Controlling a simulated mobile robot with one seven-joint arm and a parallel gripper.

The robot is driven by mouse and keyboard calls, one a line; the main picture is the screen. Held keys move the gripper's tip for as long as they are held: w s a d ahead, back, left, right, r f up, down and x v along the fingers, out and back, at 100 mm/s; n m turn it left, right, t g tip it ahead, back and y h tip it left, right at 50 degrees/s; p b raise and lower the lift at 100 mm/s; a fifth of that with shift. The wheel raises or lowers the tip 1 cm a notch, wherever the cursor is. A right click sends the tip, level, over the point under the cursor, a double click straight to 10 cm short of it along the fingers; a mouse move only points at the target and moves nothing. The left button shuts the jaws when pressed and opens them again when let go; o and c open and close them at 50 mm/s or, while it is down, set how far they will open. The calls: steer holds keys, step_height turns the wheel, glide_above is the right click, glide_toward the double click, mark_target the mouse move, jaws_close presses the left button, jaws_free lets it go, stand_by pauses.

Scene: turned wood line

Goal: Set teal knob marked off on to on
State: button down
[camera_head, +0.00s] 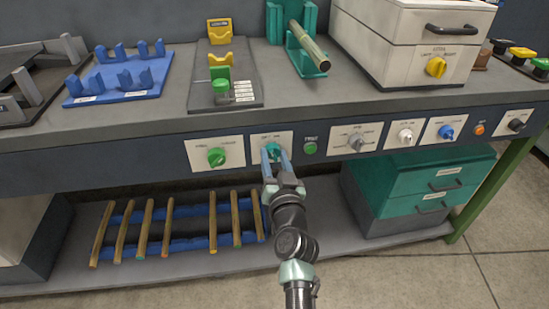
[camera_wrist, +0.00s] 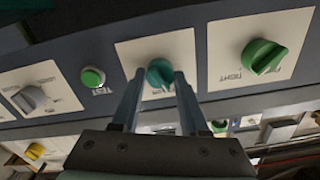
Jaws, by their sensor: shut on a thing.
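The teal knob (camera_head: 273,149) sits on a white plate (camera_head: 286,139) in the bench's front panel, with small off and on lettering above it. In the wrist view the teal knob (camera_wrist: 160,73) is at the top centre, between the tips of my gripper (camera_wrist: 159,80). My gripper (camera_head: 275,154) reaches up to the panel, and its two blue-grey fingers are shut on the knob from either side. The fingers cover part of the knob and its plate, so I cannot tell which mark the knob points to.
A green knob (camera_head: 216,157) is just left on its own plate. A green button (camera_head: 310,148) and a grey knob (camera_head: 356,142) are to the right. Wooden rods (camera_head: 236,217) lie on a blue rack on the shelf below. Teal drawers (camera_head: 432,173) stand at the lower right.

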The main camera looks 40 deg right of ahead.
steer(key=m, duration=0.4)
steer(key=shift+m+p, duration=0.45)
steer(key=shift+m, duration=1.95)
steer(key=shift+c, duration=2.1)
jaws_free()
steer(key=shift+s, duration=0.1)
steer(key=p+v, duration=0.4)
steer(key=v, duration=0.8)
steer(key=shift+s+p, duration=0.4)
